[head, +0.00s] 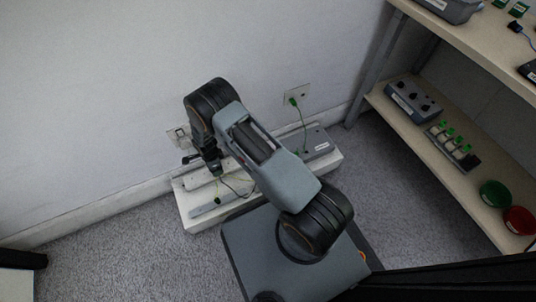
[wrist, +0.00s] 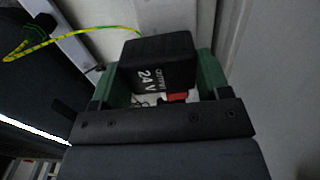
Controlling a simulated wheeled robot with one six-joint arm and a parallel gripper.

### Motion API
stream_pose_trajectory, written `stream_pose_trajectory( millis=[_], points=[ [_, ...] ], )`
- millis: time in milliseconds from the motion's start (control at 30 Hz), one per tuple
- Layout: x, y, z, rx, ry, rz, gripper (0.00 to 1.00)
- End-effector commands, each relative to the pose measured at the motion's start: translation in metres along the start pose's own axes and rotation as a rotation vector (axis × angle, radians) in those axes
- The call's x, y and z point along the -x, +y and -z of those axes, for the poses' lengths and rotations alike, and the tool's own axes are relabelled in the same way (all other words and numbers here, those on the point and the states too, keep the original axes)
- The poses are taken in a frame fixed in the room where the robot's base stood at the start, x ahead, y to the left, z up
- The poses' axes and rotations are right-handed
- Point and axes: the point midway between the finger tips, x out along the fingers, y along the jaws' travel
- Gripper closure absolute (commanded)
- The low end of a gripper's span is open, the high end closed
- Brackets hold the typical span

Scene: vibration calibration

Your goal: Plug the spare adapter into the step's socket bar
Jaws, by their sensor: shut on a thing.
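In the wrist view a black block-shaped adapter (wrist: 158,62) marked "24 V" sits between the green fingers of my gripper (wrist: 161,80), which is shut on it. A small red part shows at its lower edge. In the head view my gripper (head: 215,170) points down over the left part of the low white step (head: 192,223) at the wall. The arm hides part of the step. Whether the adapter touches anything is unclear.
A wall outlet (head: 296,94) holds a green plug with a cable running down to a grey box (head: 318,146) on the step. Another wall outlet (head: 178,137) is near my gripper. A shelf (head: 400,119) with devices and bowls stands at right. Carpet left of the step is clear.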

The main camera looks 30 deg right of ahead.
Motion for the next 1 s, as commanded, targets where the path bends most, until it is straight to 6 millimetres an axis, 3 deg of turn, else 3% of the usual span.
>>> stream_pose_trajectory(
  millis=[1000],
  points=[
    [-0.0081, -0.0001, 0.0001, 0.000, 0.000, 0.000, 0.53]
  ],
)
